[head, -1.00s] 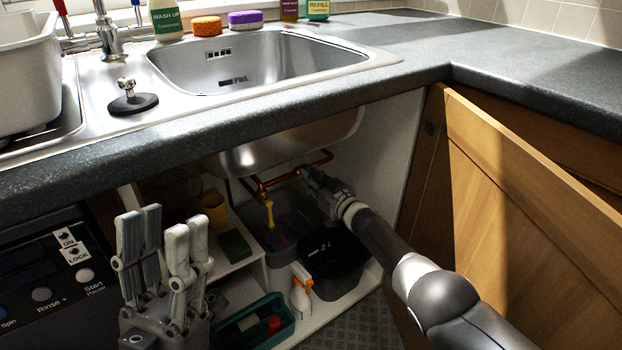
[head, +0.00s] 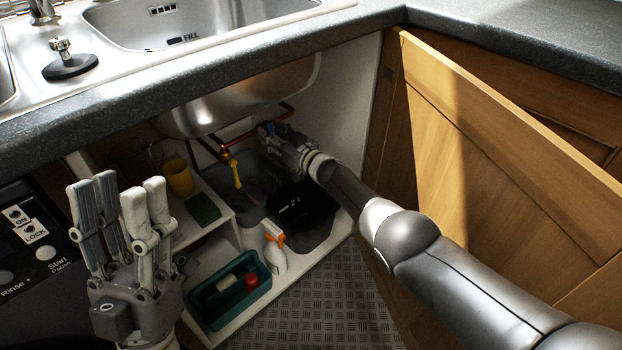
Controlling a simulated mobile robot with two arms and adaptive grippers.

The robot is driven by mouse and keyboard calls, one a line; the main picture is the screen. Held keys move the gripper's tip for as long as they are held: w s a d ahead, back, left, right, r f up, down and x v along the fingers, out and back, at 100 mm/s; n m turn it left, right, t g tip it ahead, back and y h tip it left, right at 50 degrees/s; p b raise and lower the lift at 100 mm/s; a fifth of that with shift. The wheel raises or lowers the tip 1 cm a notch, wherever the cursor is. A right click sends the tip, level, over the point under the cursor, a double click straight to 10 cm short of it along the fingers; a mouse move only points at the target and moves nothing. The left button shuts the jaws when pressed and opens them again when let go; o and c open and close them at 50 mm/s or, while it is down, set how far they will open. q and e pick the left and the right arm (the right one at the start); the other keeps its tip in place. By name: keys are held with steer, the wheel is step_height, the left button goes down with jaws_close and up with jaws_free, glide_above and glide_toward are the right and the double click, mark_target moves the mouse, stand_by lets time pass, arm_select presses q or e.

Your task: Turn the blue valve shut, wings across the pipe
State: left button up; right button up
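The blue valve (head: 270,129) shows as a small blue spot on the copper pipe (head: 238,139) under the sink bowl. My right gripper (head: 276,137) is at the valve, with its fingertips close to or around it. The fingers are small and partly hidden by the gripper body, so I cannot tell whether they grip the valve or how its wings lie. A yellow-handled valve (head: 235,172) hangs from the pipe to the left. My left gripper (head: 118,200) is raised in front of the appliance, fingers apart, open and empty.
The open wooden door (head: 500,150) stands right of my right arm. The worktop edge (head: 200,88) and sink bowl (head: 240,98) lie above. Below are a black basin (head: 300,205), spray bottle (head: 274,250), green caddy (head: 232,300) and yellow cup (head: 178,178).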

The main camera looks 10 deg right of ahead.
steer(key=n, duration=0.5)
steer(key=shift+b, duration=0.3)
steer(key=n+b, duration=0.1)
steer(key=n, duration=0.3)
steer(key=shift+f, duration=0.15)
steer(key=n+b, duration=0.2)
steer(key=n, duration=0.2)
steer(key=shift+n, duration=0.3)
steer(key=n+b, duration=0.2)
steer(key=n, duration=0.1)
steer(key=shift+n+b, duration=0.3)
steer(key=shift+s+d+n, duration=0.1)
steer(key=shift+d+n, duration=0.05)
steer(key=shift+n, duration=0.25)
steer(key=p+v, duration=0.8)
steer(key=v, duration=0.3)
steer(key=s+d+f+m+g+h+p, duration=0.1)
steer(key=s+d+f+m+h+p, duration=0.2)
steer(key=s+f+m+p, duration=0.3)
steer(key=s+d+f+m+g+h+p, duration=0.1)
steer(key=s+d+f+m+h+p, duration=0.3)
steer(key=s+d+f+m+p, duration=0.2)
steer(key=shift+s+f+m+p, duration=0.5)
steer(key=shift+s+f+p, duration=0.95)
steer(key=shift+f, duration=0.6)
